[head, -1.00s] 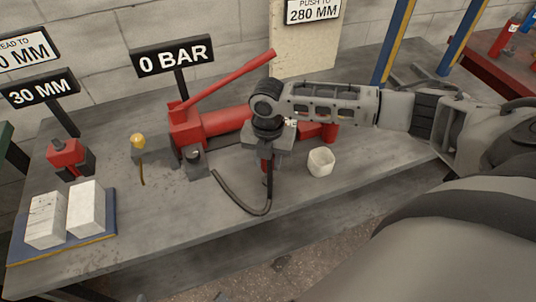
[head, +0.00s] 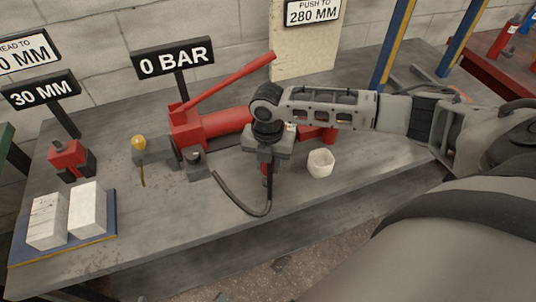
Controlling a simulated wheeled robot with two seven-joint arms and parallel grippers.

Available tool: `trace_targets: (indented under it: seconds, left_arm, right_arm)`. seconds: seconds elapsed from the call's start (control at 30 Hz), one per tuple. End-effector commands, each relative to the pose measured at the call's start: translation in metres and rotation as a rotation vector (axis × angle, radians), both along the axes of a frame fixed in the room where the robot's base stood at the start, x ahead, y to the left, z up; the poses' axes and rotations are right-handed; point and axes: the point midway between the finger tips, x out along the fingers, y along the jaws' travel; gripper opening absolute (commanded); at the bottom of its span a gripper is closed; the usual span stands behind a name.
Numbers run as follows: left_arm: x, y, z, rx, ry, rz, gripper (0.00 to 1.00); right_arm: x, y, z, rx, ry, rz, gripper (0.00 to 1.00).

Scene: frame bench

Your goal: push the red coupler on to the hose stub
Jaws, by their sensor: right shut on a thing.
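My right gripper (head: 267,160) points down over the middle of the bench. It is shut on the red coupler (head: 268,170), of which only a small part shows below the jaws. A black hose (head: 240,205) loops over the bench from the pump side and rises to just below the coupler. The red hand pump (head: 205,125) with its long raised handle stands behind. I cannot tell which part is the hose stub. Whether the coupler touches a stub is hidden by the gripper. My left gripper is not in view.
A white cup (head: 320,163) stands right of the gripper. A yellow-knobbed valve (head: 139,143) is left of the pump. Two white blocks (head: 88,208) lie on a blue tray (head: 109,230), with a red-and-black device (head: 68,157) behind. The front bench strip is clear.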

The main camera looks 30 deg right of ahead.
Motion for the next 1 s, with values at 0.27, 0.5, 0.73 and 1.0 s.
trace_targets:
  seconds: [0.27, 0.5, 0.73, 1.0]
  left_arm:
    - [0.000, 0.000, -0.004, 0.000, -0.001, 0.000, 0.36]
    - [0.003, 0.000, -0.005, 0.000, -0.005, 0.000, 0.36]
    - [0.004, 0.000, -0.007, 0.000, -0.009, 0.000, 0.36]
    - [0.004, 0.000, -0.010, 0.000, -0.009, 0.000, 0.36]
  right_arm:
    - [0.000, 0.000, -0.008, 0.001, -0.001, 0.001, 0.04]
    - [0.000, 0.000, -0.014, 0.001, -0.001, 0.001, 0.04]
    - [0.000, 0.000, -0.019, 0.000, -0.001, 0.001, 0.04]
    - [0.000, 0.000, -0.026, -0.001, -0.001, 0.001, 0.04]
